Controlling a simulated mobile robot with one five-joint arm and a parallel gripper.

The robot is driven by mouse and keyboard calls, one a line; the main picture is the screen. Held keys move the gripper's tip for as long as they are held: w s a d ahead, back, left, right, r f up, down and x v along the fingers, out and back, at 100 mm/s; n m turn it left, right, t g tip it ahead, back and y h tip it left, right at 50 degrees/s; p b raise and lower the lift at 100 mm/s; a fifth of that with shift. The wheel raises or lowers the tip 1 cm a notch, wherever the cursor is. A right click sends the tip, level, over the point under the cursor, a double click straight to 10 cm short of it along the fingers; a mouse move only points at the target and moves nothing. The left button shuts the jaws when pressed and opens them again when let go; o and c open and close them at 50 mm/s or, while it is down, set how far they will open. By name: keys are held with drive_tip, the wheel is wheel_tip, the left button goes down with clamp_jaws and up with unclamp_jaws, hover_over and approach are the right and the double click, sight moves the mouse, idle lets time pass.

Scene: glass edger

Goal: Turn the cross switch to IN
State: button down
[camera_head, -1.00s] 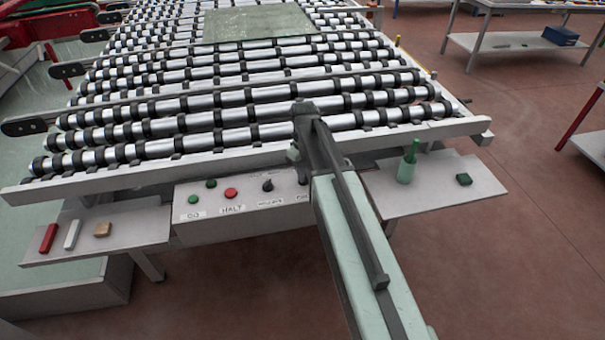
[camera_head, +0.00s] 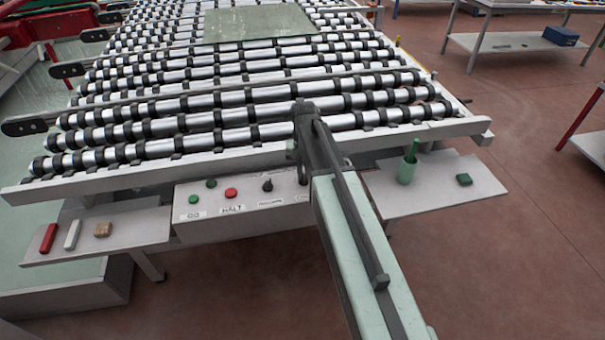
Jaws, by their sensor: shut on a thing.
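The control panel (camera_head: 240,218) is a pale box on the front of the roller table. It carries green buttons, a red button (camera_head: 231,193) above a HALT label, and a black knob (camera_head: 268,185). A further label at the panel's right part is partly covered by my arm. My gripper (camera_head: 301,174) points down at that spot, right of the black knob. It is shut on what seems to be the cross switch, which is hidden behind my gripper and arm. The switch's setting and its IN mark cannot be seen.
The roller table (camera_head: 240,115) bears a glass sheet (camera_head: 258,23) at the back. A left shelf (camera_head: 130,228) holds a red bar, a white bar and a tan block.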

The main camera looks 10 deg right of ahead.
sight(304, 176)
drive_tip(key=shift+m, duration=1.7)
drive_tip(key=c, duration=1.5)
unclamp_jaws()
wheel_tip(304, 176, up, 8)
drive_tip(key=p, duration=0.8)
drive_tip(key=shift+f, duration=0.1)
